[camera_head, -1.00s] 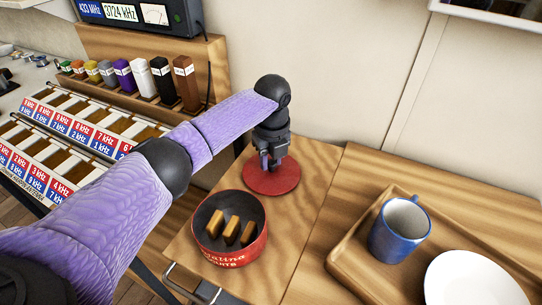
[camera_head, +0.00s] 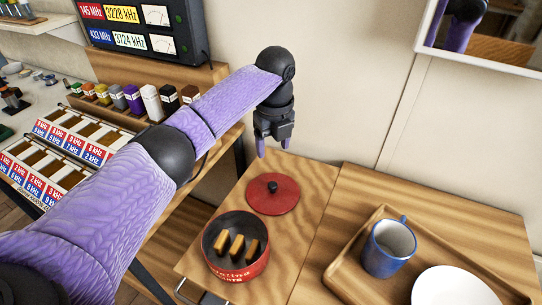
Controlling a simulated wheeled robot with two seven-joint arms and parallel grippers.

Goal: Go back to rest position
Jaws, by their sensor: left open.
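My left gripper (camera_head: 273,148) is open and empty, pointing down in the air above and behind the red lid. Its purple arm comes in from the left. The round red lid (camera_head: 286,197) with a black knob lies flat on the wooden cabinet top. The red round tin (camera_head: 246,270) stands open in front of the lid, with several tan bars inside. My right gripper is not in view.
A wooden tray (camera_head: 338,277) with a blue mug (camera_head: 388,249) and a white plate (camera_head: 455,289) sits at the right. A radio (camera_head: 141,30), a row of coloured blocks (camera_head: 118,96) and labelled cubbies (camera_head: 75,135) are at the left. A mirror (camera_head: 497,34) hangs at top right.

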